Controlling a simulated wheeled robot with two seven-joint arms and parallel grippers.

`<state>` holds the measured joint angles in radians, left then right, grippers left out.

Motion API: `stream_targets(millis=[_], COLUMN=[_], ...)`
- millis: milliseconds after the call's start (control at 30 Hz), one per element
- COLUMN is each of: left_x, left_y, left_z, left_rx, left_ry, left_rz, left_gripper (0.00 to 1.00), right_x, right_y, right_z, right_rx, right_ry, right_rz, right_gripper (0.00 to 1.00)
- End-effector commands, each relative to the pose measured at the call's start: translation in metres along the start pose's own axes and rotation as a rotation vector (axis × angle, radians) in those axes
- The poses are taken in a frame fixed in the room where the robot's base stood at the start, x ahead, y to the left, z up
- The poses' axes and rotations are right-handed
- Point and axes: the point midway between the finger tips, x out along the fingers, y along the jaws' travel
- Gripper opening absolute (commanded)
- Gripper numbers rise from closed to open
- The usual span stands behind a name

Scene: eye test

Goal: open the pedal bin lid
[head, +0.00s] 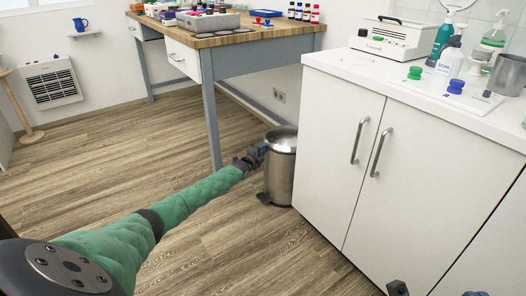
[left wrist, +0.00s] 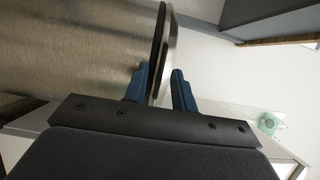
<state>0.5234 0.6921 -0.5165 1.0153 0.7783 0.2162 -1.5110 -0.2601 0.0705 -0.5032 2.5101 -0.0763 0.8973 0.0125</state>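The pedal bin (head: 280,178) is a steel cylinder with a domed steel lid (head: 284,137), standing on the floor between the desk and the white cabinet. The lid looks closed. A dark pedal (head: 264,198) shows at its foot. My left gripper (head: 255,156) is at the lid's left edge.
The white cabinet (head: 335,150) stands close on the bin's right, with handles on its doors. A desk with grey legs (head: 211,120) stands behind and left of the bin. The wood floor (head: 120,150) to the left is clear. A wall heater (head: 51,84) is far left.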

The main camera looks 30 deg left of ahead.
Motion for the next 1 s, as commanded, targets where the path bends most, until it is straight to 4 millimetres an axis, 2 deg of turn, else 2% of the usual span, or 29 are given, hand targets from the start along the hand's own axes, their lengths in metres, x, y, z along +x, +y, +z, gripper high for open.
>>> stream_targets(millis=[33,167,1000], left_x=[0.0,-0.0001,-0.0002], left_y=[-0.0001,-0.0001,0.0003], left_z=[0.0,0.0,-0.0002], left_rx=[0.0,0.0,0.0], left_ry=[0.0,0.0,0.0], left_rz=[0.0,0.0,0.0], left_gripper=[0.26,0.01,0.0], right_x=[0.0,0.0001,0.0008], right_y=[0.0,-0.0001,-0.0001], right_z=[0.0,0.0,0.0002], right_rx=[0.0,0.0,0.001], right_ry=[0.0,0.0,0.003], right_rz=[0.0,0.0,-0.002], right_gripper=[0.0,0.0,0.0])
